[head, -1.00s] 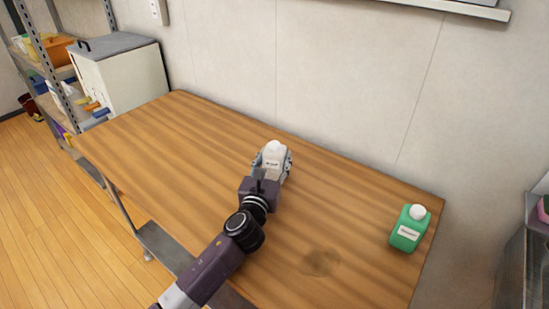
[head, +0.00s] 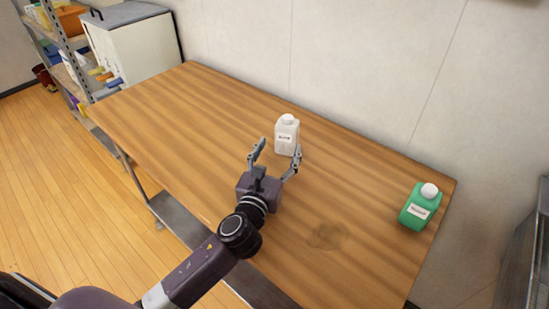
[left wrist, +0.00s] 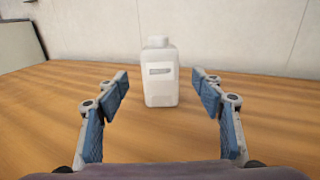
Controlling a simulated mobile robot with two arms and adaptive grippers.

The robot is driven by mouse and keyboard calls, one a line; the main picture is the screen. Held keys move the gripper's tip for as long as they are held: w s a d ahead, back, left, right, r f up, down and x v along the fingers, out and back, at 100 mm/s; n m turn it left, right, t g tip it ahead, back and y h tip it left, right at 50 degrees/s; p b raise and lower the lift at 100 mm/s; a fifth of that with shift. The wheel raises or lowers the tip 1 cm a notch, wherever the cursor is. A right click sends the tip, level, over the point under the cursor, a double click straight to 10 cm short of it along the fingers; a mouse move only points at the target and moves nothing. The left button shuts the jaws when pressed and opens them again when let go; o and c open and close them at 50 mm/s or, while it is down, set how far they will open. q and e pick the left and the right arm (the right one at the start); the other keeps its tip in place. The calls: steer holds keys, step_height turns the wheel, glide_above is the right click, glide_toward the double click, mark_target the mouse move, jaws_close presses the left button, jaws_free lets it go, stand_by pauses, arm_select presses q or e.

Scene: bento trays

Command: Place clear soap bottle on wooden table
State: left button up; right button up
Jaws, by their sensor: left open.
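The clear soap bottle (head: 287,134), whitish with a white cap and a small label, stands upright on the wooden table (head: 180,125) towards the wall. My left gripper (head: 277,158) is open and empty just in front of it, with the fingers spread and apart from the bottle. In the left wrist view the bottle (left wrist: 160,75) stands beyond and between the open fingertips, and the tabletop (left wrist: 50,115) shows around it. My right gripper is in neither view.
A green bottle (head: 420,206) with a white cap stands near the table's right end. A white cabinet (head: 135,50) and a metal shelf with bins stand past the left end. The wall runs along the back edge. The table's left part is clear.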

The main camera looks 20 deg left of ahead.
arm_select(q)
steer(key=shift+s, duration=1.8)
steer(key=shift+r, duration=0.1)
